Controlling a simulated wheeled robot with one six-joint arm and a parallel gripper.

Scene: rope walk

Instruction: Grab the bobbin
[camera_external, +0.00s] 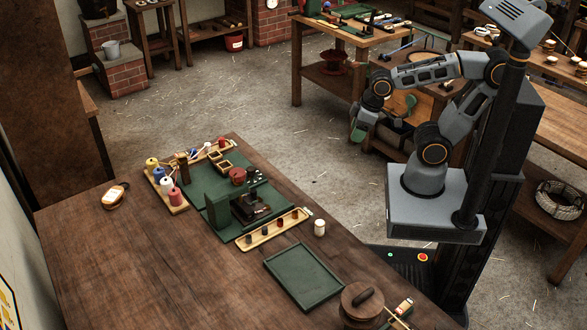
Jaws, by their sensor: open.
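Several thread bobbins stand on a wooden rack at the left end of the green work mat (203,170): a yellow and blue one (152,164), a white one (166,185) and a red one (174,196). A small white cylinder (319,228) stands apart, right of the mat; I cannot tell if it is a bobbin too. My gripper (360,131) hangs in the air beyond the table's right edge, pointing down, open. It is well away from all of these and touches nothing that I can see.
The wooden table (150,265) is clear at its front left. A dark fixture (249,207) stands on the mat. A brush (115,196) lies far left.

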